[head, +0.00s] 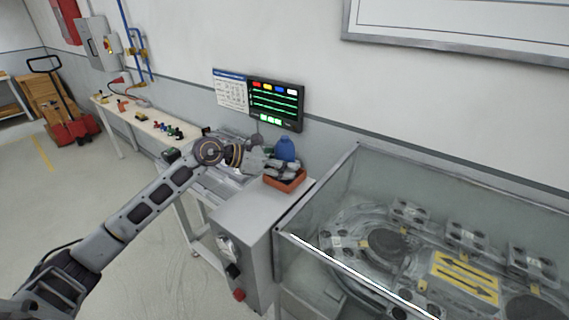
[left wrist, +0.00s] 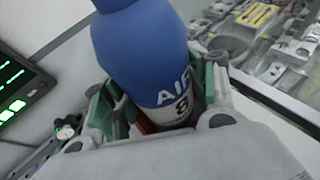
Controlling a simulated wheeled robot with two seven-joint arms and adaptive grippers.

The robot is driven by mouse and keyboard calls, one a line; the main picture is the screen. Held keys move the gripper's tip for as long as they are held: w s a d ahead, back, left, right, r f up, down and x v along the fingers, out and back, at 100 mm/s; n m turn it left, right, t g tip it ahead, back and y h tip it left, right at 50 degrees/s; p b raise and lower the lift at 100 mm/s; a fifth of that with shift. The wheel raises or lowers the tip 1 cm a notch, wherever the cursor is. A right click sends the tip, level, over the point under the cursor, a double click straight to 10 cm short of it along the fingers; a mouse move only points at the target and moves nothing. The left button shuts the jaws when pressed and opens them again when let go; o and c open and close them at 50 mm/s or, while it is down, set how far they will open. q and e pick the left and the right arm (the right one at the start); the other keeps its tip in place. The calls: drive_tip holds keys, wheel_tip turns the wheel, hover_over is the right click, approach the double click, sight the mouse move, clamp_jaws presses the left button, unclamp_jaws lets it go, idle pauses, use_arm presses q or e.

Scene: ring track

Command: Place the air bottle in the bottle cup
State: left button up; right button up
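The air bottle (head: 285,149) is blue with a pale lower label reading "AIR" and stands roughly upright over the orange-red bottle cup (head: 285,182) on the grey cabinet. In the left wrist view the bottle (left wrist: 150,55) fills the middle, between the green pads of my left gripper (left wrist: 165,105). The pads appear to press on both sides of it. In the head view my left gripper (head: 283,168) is at the bottle's lower part, just above the cup. A strip of the cup shows below the bottle; whether its base touches the cup is hidden. My right gripper is not in view.
The grey cabinet (head: 247,215) carries the cup near its back right corner. A glass-walled case (head: 345,240) with a ring track stands close on the right. A wall monitor (head: 275,104) hangs behind, and a long bench (head: 145,122) with small parts is at left.

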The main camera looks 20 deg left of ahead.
use_arm(q)
drive_tip(key=shift+o, duration=1)
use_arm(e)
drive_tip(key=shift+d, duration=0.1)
use_arm(q)
drive_tip(key=shift+r, duration=0.25)
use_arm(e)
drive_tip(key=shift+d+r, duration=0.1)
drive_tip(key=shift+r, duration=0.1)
use_arm(q)
drive_tip(key=shift+s+a, duration=0.35)
drive_tip(key=shift+a, duration=0.2)
drive_tip(key=b+v, duration=0.4)
drive_tip(key=v, duration=0.6)
drive_tip(key=shift+s+a+r, duration=0.2)
drive_tip(key=shift+s+a, duration=0.05)
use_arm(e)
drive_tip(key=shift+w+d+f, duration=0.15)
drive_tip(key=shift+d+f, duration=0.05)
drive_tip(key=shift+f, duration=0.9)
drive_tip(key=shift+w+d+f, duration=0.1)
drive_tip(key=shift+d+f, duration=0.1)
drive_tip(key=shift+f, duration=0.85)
